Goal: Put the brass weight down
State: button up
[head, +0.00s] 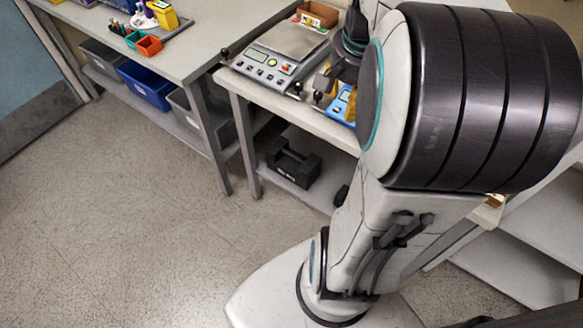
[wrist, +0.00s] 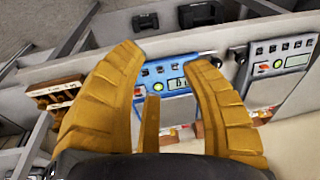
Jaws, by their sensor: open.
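My gripper (wrist: 165,60) is open in the wrist view, its two yellow ridged fingers spread wide over a blue device (wrist: 172,75) with a small display. A narrow brass-coloured upright piece (wrist: 152,122) shows between the fingers, near the left one. I cannot tell whether it is the brass weight, and no other weight is clear in either view. The narrow piece does not appear clasped by both fingers. In the head view, my arm hides most of the gripper and part of the blue device (head: 341,100).
A grey scale (head: 283,52) with a flat metal plate stands left of the blue device. A wooden box (head: 317,14) is behind it. A wooden holder (wrist: 57,92) is at left in the wrist view. A black object (head: 293,162) lies on the lower shelf. Floor at left is clear.

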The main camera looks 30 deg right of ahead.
jog(key=s+a+f+n+t, duration=0.1)
jog(key=s+a+f+n, duration=0.1)
jog(key=a+n, duration=0.4)
jog(key=s+a+f+n+y, duration=0.1)
jog(key=s+a+f+n, duration=0.1)
jog(key=a+n, duration=0.4)
jog(key=s+a, duration=0.1)
jog(key=a, duration=0.4)
jog(key=shift+s+a+t, duration=0.15)
jog(key=shift+s+t, duration=0.15)
jog(key=shift+t, duration=0.1)
